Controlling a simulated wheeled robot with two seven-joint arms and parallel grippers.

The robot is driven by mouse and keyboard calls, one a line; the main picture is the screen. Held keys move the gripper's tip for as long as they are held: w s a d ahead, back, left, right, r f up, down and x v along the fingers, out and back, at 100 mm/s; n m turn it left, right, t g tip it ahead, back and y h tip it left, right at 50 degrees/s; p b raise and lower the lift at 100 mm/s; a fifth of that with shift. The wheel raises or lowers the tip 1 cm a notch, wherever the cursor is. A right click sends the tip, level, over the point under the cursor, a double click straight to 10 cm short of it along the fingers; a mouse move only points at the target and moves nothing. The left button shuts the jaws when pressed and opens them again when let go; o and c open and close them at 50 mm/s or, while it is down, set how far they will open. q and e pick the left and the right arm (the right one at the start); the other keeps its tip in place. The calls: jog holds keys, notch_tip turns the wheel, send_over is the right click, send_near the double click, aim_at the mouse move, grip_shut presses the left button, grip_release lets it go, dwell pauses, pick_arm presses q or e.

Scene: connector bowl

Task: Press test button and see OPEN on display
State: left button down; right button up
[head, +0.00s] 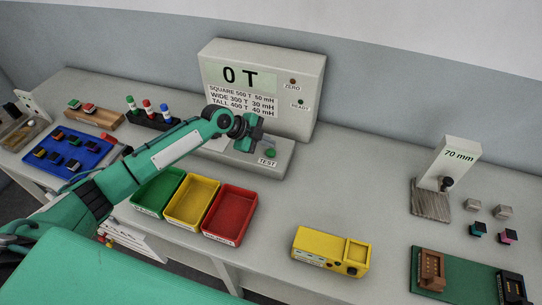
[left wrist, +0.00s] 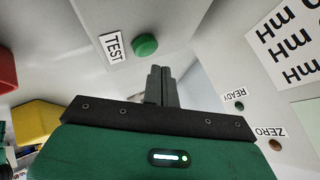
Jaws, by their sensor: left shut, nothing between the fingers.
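The grey-white tester (head: 312,70) stands at the back with its display (head: 243,77) reading "0 T". The green TEST button (head: 270,153) sits on the tester's low front ledge, beside its TEST label. In the left wrist view the button (left wrist: 145,46) shows whole, just beyond the fingertips. My left gripper (head: 247,143) is shut and empty, over the ledge to the left of the button. Its closed fingers (left wrist: 160,78) point past the button and appear apart from it. My right gripper is in neither view.
Green, yellow and red bins (head: 230,213) stand in front of the tester. A yellow box (head: 312,250) lies to their right. A 70 mm post (head: 455,160) stands at the right. A blue tray (head: 85,140) of small parts is at the left.

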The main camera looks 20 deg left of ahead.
pick_arm(q)
jog(key=shift+f, duration=0.3)
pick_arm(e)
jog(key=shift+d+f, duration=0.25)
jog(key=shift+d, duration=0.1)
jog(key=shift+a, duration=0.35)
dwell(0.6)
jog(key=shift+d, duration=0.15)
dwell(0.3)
pick_arm(q)
jog(key=shift+f+b, duration=0.4)
jog(key=shift+b, duration=0.1)
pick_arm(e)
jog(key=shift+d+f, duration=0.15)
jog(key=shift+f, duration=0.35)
